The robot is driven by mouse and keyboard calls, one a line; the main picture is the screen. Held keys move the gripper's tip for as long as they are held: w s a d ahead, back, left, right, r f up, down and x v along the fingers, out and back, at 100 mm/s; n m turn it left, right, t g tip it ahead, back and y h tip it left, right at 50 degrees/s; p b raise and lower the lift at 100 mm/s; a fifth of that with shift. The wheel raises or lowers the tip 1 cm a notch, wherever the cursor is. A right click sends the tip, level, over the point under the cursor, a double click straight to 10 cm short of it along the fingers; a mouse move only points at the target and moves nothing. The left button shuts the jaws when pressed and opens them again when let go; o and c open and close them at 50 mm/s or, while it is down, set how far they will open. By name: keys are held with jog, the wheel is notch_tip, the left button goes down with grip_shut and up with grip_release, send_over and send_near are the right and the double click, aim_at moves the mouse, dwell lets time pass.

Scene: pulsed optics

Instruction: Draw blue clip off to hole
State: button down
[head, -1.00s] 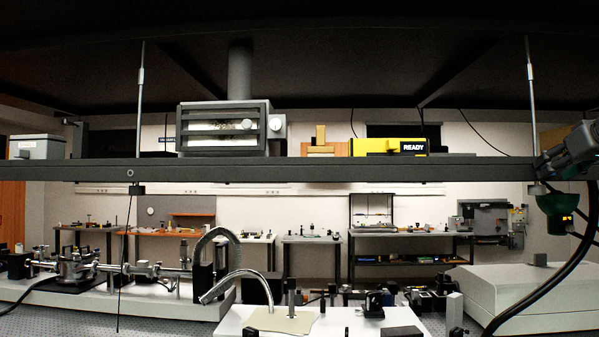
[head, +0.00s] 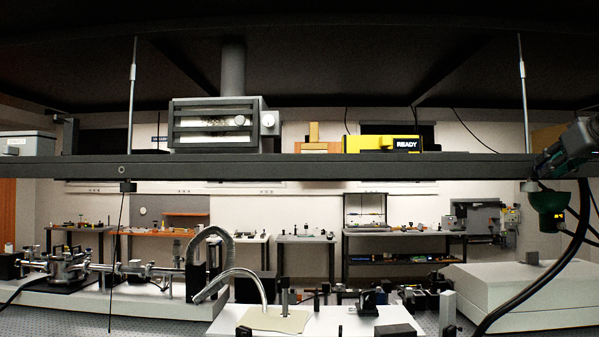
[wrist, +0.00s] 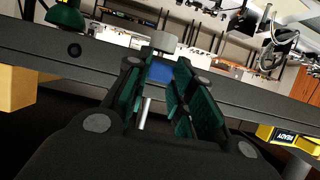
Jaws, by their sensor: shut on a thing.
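The blue clip (wrist: 160,70) shows in the wrist view between the fingertips, against the dark shelf beam. My gripper (wrist: 165,78) has green-padded fingers, shut on the clip. A thin metal rod (wrist: 145,112) shows between the fingers beside the clip. In the head view, my gripper (head: 540,160) is at the far right end of the shelf, next to the hanging rod (head: 522,90). The clip cannot be made out there.
The dark shelf beam (head: 300,167) spans the head view. A yellow READY box (head: 380,145) stands on it. A green device (head: 548,210) hangs close below my gripper. A large white box (head: 530,290) is lower right. Optics crowd the bench below.

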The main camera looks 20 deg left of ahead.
jog(key=s, duration=0.1)
jog(key=s+d+b, duration=0.1)
jog(key=s, duration=0.2)
jog(key=shift+s+d+r+b, duration=0.15)
jog(key=shift+s+d+b, duration=0.1)
jog(key=shift+d+b, duration=0.1)
